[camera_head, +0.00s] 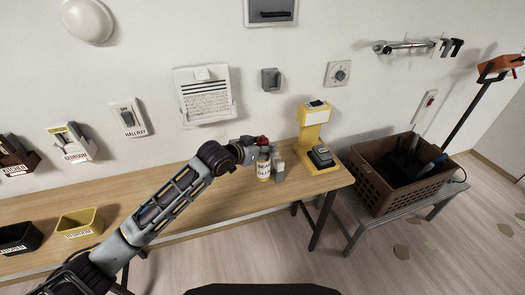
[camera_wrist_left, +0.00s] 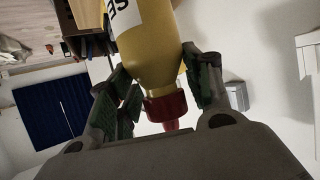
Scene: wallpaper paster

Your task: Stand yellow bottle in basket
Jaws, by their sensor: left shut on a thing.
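The yellow bottle (camera_head: 263,166) has a white label and a red cap. In the left wrist view the bottle (camera_wrist_left: 148,55) sits between the green-padded fingers of my left gripper (camera_wrist_left: 165,90), with the red cap near the palm. The brown basket (camera_head: 374,192) stands on a grey bench at the right, with dark tools inside. My right gripper is not in view.
A yellow stand (camera_head: 312,135) with a dark device is on the desk right of the bottle. Yellow (camera_head: 82,222) and black bins (camera_head: 20,238) are at the left.

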